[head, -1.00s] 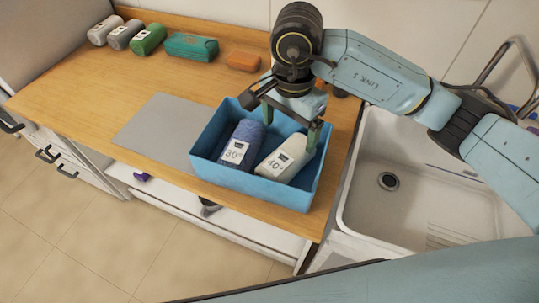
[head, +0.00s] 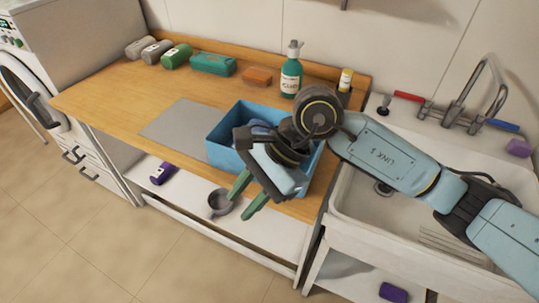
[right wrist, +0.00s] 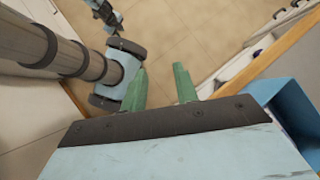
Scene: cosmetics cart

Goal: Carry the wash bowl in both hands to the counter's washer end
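The wash bowl is a blue rectangular tub (head: 222,150) on the wooden counter, just right of a grey mat (head: 180,122). A dark blue bundle (head: 259,126) shows inside; my right wrist hides the rest of the inside. The tub's blue wall also shows at the right edge of the right wrist view (right wrist: 296,105). My right gripper (head: 242,203) is open and empty, its green fingers pointing down past the counter's front edge, in front of the tub. The fingers also show apart in the right wrist view (right wrist: 161,88).
The washer (head: 28,95) stands at the far left. Rolled bundles, a teal case (head: 213,64) and an orange block (head: 257,76) line the counter's back. A green pump bottle (head: 291,75) stands behind the tub. The sink (head: 440,205) is at right. The counter's left front is clear.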

